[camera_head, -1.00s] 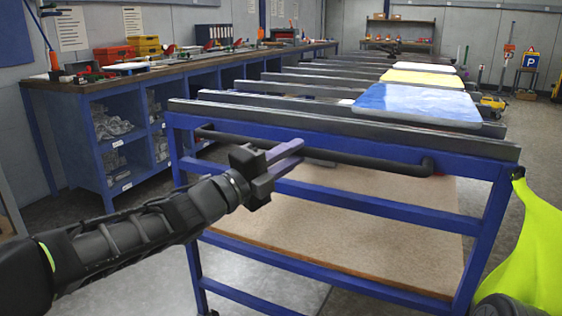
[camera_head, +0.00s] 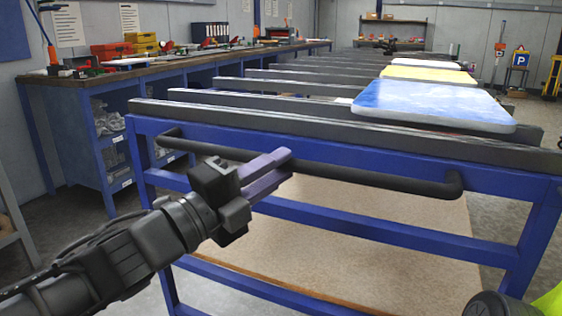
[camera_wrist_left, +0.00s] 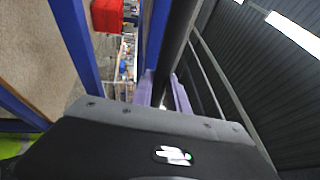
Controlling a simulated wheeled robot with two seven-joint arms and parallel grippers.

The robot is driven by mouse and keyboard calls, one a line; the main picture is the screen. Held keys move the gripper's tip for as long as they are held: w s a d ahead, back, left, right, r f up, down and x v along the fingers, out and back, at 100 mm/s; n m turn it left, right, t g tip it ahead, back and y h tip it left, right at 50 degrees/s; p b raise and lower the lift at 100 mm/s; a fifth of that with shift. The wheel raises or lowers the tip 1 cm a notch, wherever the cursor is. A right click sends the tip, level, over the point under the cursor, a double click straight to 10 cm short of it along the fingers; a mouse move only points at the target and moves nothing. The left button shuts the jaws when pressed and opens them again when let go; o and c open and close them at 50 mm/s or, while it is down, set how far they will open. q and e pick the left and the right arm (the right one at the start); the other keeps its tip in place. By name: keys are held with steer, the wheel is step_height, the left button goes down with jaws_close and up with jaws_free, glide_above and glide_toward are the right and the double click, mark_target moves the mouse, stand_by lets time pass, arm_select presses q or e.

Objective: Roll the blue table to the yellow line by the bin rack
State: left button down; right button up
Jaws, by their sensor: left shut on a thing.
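The blue table (camera_head: 385,235) stands right in front of me, with a blue frame, dark rails across its top, a lower board and a black push handle (camera_head: 335,172) along the near side. My left gripper (camera_head: 275,170) is at the left half of this handle. In the left wrist view, the purple fingers (camera_wrist_left: 163,95) lie on both sides of the dark bar, shut on it. A blue sign panel (camera_head: 430,101), a yellow one (camera_head: 430,76) and a white one lie on the rails. I cannot make out a yellow floor line. My right gripper is not in view.
A long blue workbench (camera_head: 110,130) with shelves, tools and red and yellow boxes runs along the left wall. A shelf rack (camera_head: 395,35) stands at the back wall. A blue parking sign (camera_head: 520,59) stands back right. Floor shows between bench and table.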

arm_select(q)
steer(key=shift+s+a+r, duration=0.45)
steer(key=shift+s+a, duration=0.15)
steer(key=shift+s, duration=0.05)
steer(key=c, duration=1.5)
jaws_free()
steer(key=shift+c, duration=0.2)
steer(key=shift+o, duration=1.2)
steer(key=shift+d+f, duration=0.15)
steer(key=shift+f, duration=0.1)
